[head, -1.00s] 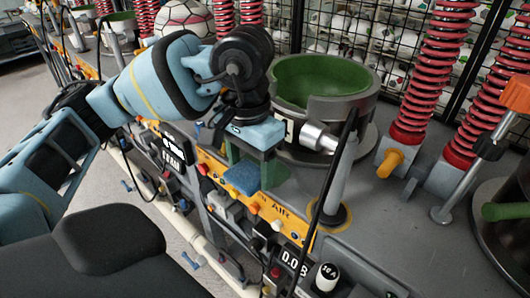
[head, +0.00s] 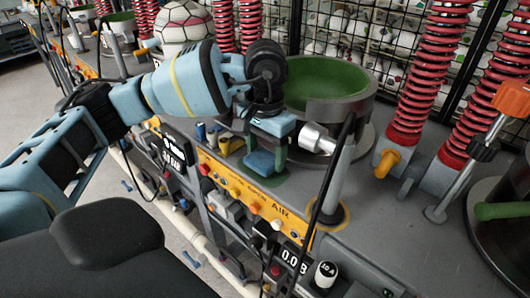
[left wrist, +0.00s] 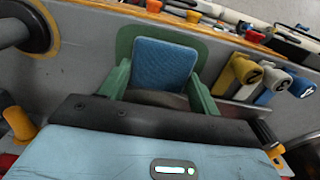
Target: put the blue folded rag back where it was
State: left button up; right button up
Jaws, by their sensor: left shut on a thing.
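The blue folded rag (head: 259,162) is held between the green fingers of my left gripper (head: 270,158), just over the grey bench top. In the left wrist view the rag (left wrist: 164,65) sits between the two fingers of the gripper (left wrist: 161,88). A flat green patch with rounded corners (left wrist: 196,48) shows behind and around the rag. The same patch (head: 277,179) shows below the gripper in the head view. I cannot tell whether the rag touches it. My right gripper is not in view.
A round press pot with a green inside (head: 320,78) stands behind the gripper. A silver cylinder (head: 317,138) and a grey post (head: 337,185) are close to its right. Yellow, blue and white levers (left wrist: 277,79) stand beside the patch. Red springs (head: 425,75) rise at right.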

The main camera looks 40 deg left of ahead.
aim_at(266, 156)
pick_arm(q)
jog(key=shift+f, duration=0.4)
jog(key=shift+f, duration=0.15)
jog(key=o, duration=1)
notch_tip(266, 156, up, 12)
